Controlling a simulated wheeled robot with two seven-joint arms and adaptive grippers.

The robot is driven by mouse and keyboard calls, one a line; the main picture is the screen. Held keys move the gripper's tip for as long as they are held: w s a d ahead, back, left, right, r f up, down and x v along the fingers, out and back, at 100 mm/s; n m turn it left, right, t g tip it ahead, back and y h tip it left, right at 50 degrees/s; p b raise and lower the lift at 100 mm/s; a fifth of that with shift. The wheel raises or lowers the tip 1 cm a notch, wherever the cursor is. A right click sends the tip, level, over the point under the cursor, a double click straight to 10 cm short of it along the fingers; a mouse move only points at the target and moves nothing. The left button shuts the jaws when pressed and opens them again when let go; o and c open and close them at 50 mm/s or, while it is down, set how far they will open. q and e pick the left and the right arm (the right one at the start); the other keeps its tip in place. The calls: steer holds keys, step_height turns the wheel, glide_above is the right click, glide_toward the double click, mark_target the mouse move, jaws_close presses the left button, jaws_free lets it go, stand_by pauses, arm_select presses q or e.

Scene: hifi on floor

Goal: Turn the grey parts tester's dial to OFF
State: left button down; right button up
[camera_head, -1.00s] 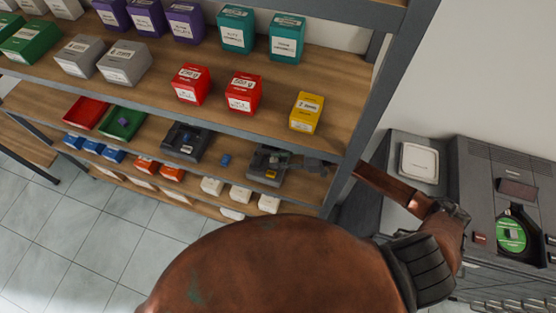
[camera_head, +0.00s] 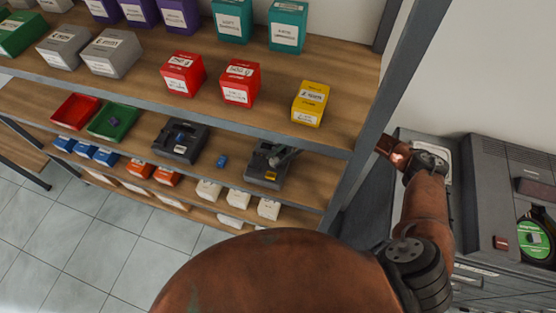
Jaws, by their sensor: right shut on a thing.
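The grey parts tester (camera_head: 263,178) is a dark grey box with a yellow part on its top, at the right end of the lower shelf. My right gripper (camera_head: 284,156) is small and partly hidden under the upper shelf's edge. It is at the tester's upper right and shut on what appears to be its dial. The dial and its marking are hidden or too small to read. My left gripper is not in view.
A similar dark device (camera_head: 180,140) with a blue part stands left of the tester, and a small blue piece (camera_head: 222,160) lies between them. The shelf upright (camera_head: 368,125) and upper board (camera_head: 230,115) hem in my right arm. Grey machines (camera_head: 490,200) stand right.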

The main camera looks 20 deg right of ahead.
steer(key=shift+w+n+g+b, duration=0.1)
steer(key=shift+n+g+b, duration=0.2)
steer(key=o, duration=0.9)
